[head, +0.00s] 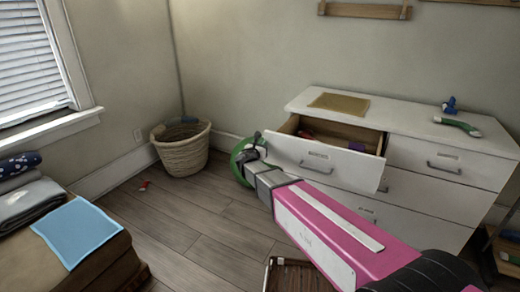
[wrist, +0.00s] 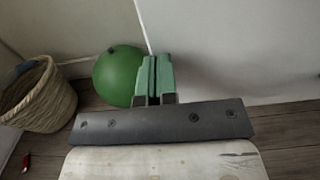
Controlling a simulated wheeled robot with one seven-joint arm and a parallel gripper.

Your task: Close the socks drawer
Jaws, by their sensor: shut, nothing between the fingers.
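A white dresser (head: 430,205) stands against the back wall. Its upper left drawer (head: 318,157) is pulled out, with a dark handle and a small label too small to read. Red and purple items show inside it. My gripper (head: 252,148) is at the left end of the open drawer's front, low and near the floor side; whether it touches the drawer is unclear. In the wrist view my gripper's green fingers (wrist: 153,78) are together and empty. A pale white panel (wrist: 230,50) fills the right of that view.
A green ball (wrist: 118,75) lies on the floor behind my gripper, next to a wicker basket (head: 181,150). A small red object (head: 145,186) is on the floor. A brown ottoman (head: 100,262) with a blue cloth (head: 77,232) is at left. A wooden rack (head: 297,275) is at front.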

